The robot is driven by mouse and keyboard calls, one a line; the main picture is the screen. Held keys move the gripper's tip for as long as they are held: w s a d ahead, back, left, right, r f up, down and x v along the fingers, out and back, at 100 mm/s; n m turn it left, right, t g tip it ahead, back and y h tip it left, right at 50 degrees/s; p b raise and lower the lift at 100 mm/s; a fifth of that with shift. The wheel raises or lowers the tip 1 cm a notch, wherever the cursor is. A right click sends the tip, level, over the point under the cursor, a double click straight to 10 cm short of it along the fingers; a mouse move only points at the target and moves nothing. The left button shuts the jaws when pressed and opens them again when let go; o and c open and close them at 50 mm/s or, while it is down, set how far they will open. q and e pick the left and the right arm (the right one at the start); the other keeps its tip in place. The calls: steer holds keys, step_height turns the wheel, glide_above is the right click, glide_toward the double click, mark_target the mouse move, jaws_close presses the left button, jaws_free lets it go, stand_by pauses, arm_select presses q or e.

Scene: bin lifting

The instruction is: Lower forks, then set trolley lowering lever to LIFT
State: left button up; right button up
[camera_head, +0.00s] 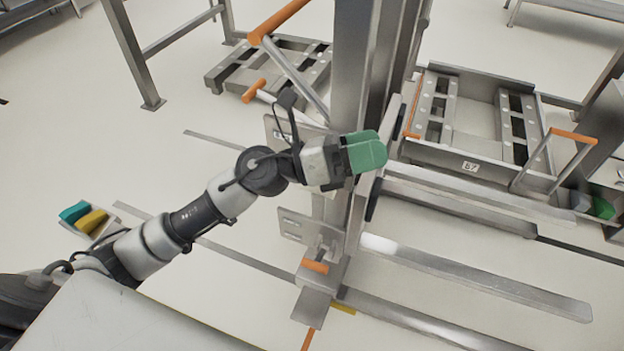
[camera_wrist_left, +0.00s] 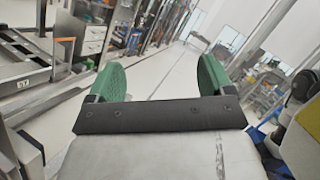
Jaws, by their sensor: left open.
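The trolley's steel mast (camera_head: 352,60) stands upright at the middle of the head view. Two long steel forks or legs (camera_head: 480,280) reach right from its foot, low over the floor. An orange-gripped lever (camera_head: 315,266) sits low on the mast, and another orange grip (camera_head: 254,90) shows higher up on the left. I cannot tell which is the lowering lever. My left gripper (camera_head: 366,151), with green fingertips, is in front of the mast, above the low lever. In the left wrist view it (camera_wrist_left: 160,82) is open with nothing between its fingers. My right gripper is not in view.
A steel platform frame marked 67 (camera_head: 470,167) stands at the right, with an orange handle (camera_head: 574,135) beside it. A low steel frame (camera_head: 235,75) lies behind the mast on the left. Teal and yellow items (camera_head: 85,217) are at the far left.

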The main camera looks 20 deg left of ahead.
arm_select(q)
steer(key=w+a+f+m+g+y, duration=0.1)
steer(key=a+f+m+g+y, duration=0.1)
steer(key=a+f+m+y, duration=0.1)
steer(key=w+a+f+m+g+y, duration=0.2)
steer(key=a+m+y, duration=0.3)
steer(key=a+y, duration=0.1)
steer(key=w+a+f+m+g+y, duration=0.1)
steer(key=a+f+m+g+y, duration=0.1)
steer(key=a+f+m+y, duration=0.1)
steer(key=shift+w+a+f+m+y, duration=0.15)
steer(key=shift+a+f+m+y, duration=0.1)
steer(key=shift+a+y, duration=0.5)
steer(key=shift+w+a+f+m+y, duration=0.15)
steer(key=shift+a+m+y, duration=0.1)
steer(key=shift+a+y, duration=0.45)
steer(key=x, duration=0.9)
steer(key=shift+f+b, duration=0.3)
steer(key=shift+f, duration=0.05)
steer(key=shift+d+f, duration=0.2)
steer(key=shift+f, duration=0.2)
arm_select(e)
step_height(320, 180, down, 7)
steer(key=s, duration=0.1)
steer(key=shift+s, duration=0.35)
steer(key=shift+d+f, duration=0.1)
